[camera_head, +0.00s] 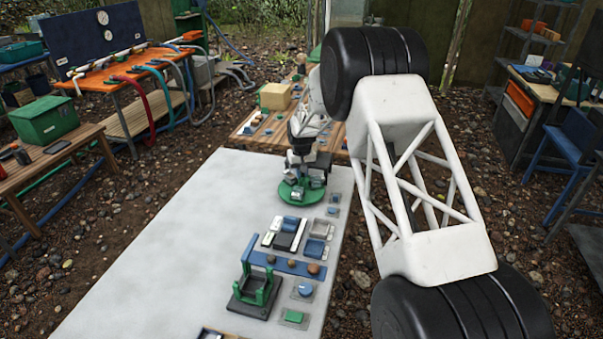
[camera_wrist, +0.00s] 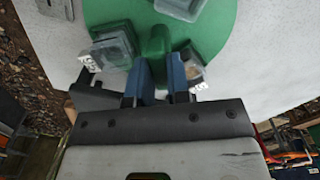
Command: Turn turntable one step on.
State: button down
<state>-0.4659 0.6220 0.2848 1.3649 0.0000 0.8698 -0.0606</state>
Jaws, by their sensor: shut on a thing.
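The turntable (camera_head: 290,199) is a round green disc at the far end of the pale table in the head view. It fills the upper middle of the wrist view (camera_wrist: 222,30). A raised green grip (camera_wrist: 156,45) stands on it, between two blue fingertips. My gripper (camera_wrist: 158,75) is shut on this grip; in the head view my gripper (camera_head: 303,168) is above the disc and hides part of it. Small clear grey boxes (camera_wrist: 110,45) with white labels sit on the disc around the grip. The label text is too blurred to read surely.
Nearer on the table (camera_head: 150,240) are a blue bar with round knobs (camera_head: 285,264), a green cradle on a dark base (camera_head: 257,290) and several small blue and green pieces. The table's left side is clear. A wooden bench (camera_head: 248,130) with small items stands behind.

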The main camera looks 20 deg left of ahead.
jog(key=shift+n, duration=6)
jog(key=c, duration=1.2)
grip_release()
jog(key=shift+o, duration=0.2)
jog(key=shift+r, duration=0.15)
